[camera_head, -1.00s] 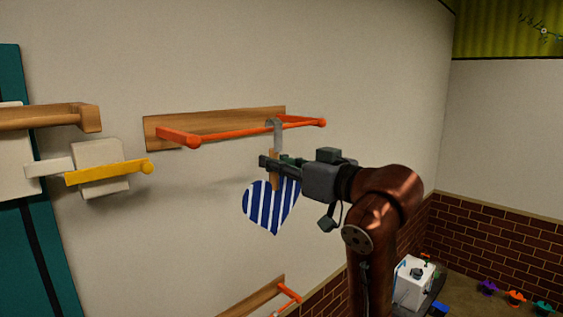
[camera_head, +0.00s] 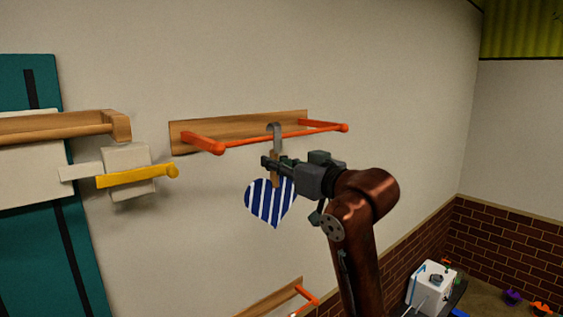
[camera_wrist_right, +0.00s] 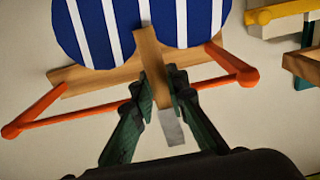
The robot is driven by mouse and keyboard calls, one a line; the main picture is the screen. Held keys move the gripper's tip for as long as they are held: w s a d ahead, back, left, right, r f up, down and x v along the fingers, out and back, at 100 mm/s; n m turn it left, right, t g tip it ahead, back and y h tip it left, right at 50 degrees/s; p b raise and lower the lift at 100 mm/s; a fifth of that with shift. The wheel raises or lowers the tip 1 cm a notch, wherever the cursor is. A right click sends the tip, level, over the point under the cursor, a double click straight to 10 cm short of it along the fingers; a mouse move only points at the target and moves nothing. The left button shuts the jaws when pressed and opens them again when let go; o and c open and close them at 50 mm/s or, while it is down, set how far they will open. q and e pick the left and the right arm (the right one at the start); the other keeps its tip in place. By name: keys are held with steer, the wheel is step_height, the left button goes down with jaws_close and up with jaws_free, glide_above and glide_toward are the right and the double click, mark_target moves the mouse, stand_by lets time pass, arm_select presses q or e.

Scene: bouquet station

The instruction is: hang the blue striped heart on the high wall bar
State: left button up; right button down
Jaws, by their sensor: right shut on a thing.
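The blue and white striped heart (camera_head: 271,204) hangs below my right gripper (camera_head: 276,168) in the head view. It has a wooden stem (camera_wrist_right: 152,55) and a grey hook (camera_head: 276,130) at the top. My right gripper is shut on the wooden stem; the wrist view shows both fingers (camera_wrist_right: 158,90) pressed on it. The high wall bar (camera_head: 265,140) is an orange rail on a wooden backboard. The top of the hook shows above the orange rail and overlaps it in the picture; I cannot tell whether it is around the rail or in front. My left gripper is not in view.
A yellow peg (camera_head: 138,176) and a wooden rail (camera_head: 60,128) stick out from the wall at left. A lower orange bar (camera_head: 307,295) is below. A white box (camera_head: 432,285) stands at lower right. The wall around the heart is bare.

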steer(key=w+a+f, duration=0.3)
steer(key=w, duration=0.1)
steer(key=shift+w+a+f, duration=0.2)
steer(key=shift+w, duration=0.1)
stand_by(0.6)
steer(key=c, duration=1.8)
jaws_free()
steer(key=shift+d, duration=0.1)
